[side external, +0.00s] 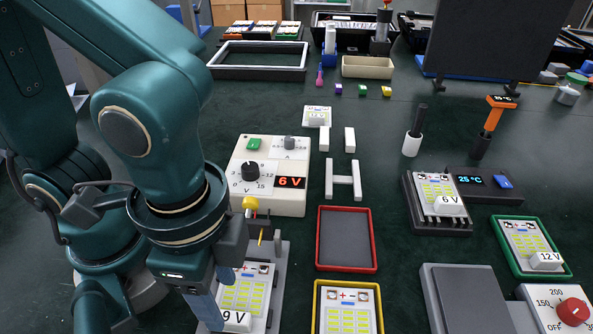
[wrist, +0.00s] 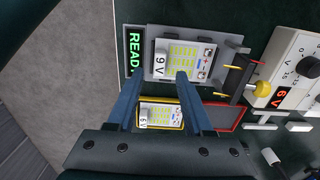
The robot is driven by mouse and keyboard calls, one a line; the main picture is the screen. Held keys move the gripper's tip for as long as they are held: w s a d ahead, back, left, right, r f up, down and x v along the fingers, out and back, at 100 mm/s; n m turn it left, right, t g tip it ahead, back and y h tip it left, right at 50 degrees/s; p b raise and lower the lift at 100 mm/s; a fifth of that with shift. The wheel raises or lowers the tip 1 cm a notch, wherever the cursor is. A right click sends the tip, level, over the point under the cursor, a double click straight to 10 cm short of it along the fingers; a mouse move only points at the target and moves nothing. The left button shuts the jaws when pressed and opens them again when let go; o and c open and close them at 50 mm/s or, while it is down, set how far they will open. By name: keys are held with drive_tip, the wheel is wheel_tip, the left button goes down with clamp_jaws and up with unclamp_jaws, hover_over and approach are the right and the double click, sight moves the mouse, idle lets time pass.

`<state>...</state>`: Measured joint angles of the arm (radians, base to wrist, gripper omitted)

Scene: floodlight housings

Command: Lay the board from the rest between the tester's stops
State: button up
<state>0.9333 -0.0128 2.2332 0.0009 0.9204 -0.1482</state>
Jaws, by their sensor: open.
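A white board (side external: 246,290) with yellow-green cells and a 9 V tag lies on a grey fixture (side external: 278,275) at the lower left. In the wrist view the same board (wrist: 188,62) lies flat on the grey fixture (wrist: 228,43), beside a green lit display reading "READ". My gripper (side external: 219,300) is open, its blue fingers down at the tagged end of this board. In the wrist view my gripper (wrist: 160,78) has one finger on each side of the tag end. I cannot tell whether the fingers touch it. The stops are not clearly seen.
A yellow-rimmed tray (side external: 317,300) holds another board. An empty red-rimmed tray (side external: 320,240) lies behind it. A 6 V supply (side external: 301,200) stands close behind the fixture. A 6 V board (side external: 436,190) sits on a dark ribbed block (side external: 455,227), and a 12 V board (side external: 528,236) in a green tray.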

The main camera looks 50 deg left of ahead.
wheel_tip(320, 180, up, 6)
drive_tip(key=w+a+n+t, duration=0.2)
drive_tip(key=w+a+n, duration=0.2)
drive_tip(key=a, duration=0.2)
drive_tip(key=w+a+n+t, duration=0.3)
drive_tip(key=a+n, duration=0.2)
drive_tip(key=a, duration=0.2)
drive_tip(key=shift+w+a+r+t, duration=0.3)
drive_tip(key=shift+w+r, duration=0.05)
drive_tip(key=shift+w, duration=0.05)
